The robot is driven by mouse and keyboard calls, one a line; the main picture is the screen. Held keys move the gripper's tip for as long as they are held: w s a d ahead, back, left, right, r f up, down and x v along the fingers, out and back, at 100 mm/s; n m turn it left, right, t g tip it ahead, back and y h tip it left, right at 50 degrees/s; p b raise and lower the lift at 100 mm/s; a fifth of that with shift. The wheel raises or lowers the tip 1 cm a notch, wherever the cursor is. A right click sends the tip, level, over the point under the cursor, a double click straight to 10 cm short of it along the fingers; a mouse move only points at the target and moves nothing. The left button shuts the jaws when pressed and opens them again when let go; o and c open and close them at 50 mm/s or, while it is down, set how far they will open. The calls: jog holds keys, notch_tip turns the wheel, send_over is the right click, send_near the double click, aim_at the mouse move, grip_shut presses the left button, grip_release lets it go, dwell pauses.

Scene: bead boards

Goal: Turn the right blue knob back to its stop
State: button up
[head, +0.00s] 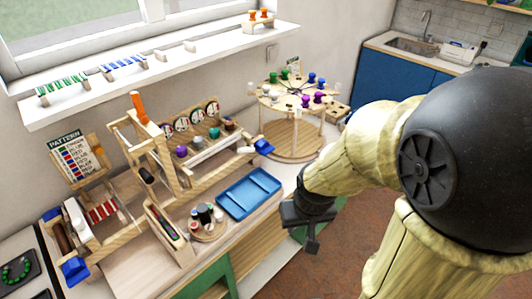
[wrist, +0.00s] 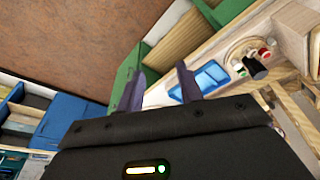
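The right blue knob (head: 264,146) sits at the right end of the wooden bead loom (head: 185,190), on the workbench. A second blue knob (head: 75,270) is at the loom's front left end. My gripper (head: 302,234) hangs beyond the bench's right edge, in front and to the right of the right knob, well apart from it. In the wrist view my gripper (wrist: 160,85) has its two dark fingers spread, with nothing between them. I cannot make out the right knob in the wrist view.
A blue tray (head: 249,192) and a round board with small pots (head: 207,222) lie on the bench. A round wooden stand (head: 292,138) with coloured spools is behind the right knob. A wall shelf (head: 165,72) runs above. The space around my gripper looks free.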

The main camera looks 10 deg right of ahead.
aim_at(270, 151)
jog(key=o, duration=0.5)
jog(key=shift+w, duration=0.15)
jog(key=o, duration=0.4)
jog(key=w+d+f+t+b, duration=0.1)
jog(key=w, duration=0.2)
jog(key=w+d+f+t+b, duration=0.1)
jog(key=w+d+b, duration=0.1)
jog(key=w, duration=0.2)
jog(key=w+d+f+t+b, duration=0.1)
jog(key=w, duration=0.3)
jog(key=shift+d+f+n+t+h, duration=0.3)
jog(key=shift+d+f+t, duration=0.05)
jog(key=shift+f+t, duration=0.05)
jog(key=w+d+f+n+t+y+b, duration=0.2)
jog(key=w+f+y+b, duration=0.1)
jog(key=w+b, duration=0.1)
jog(key=w+d+f+n+t+y+b, duration=0.1)
jog(key=w+f+n+t+y+b, duration=0.1)
jog(key=w, duration=0.4)
jog(key=w+d+f+n+t+y+b, duration=0.2)
jog(key=w+f+t+y+b, duration=0.2)
jog(key=w+y+b, duration=0.1)
jog(key=shift+w+d+f+n+y+b, duration=0.1)
jog(key=shift+w+d+n+y+b, duration=0.2)
jog(key=shift+y+b, duration=0.35)
jog(key=x, duration=1.7)
jog(key=shift+w+p, duration=0.2)
jog(key=shift+p, duration=0.15)
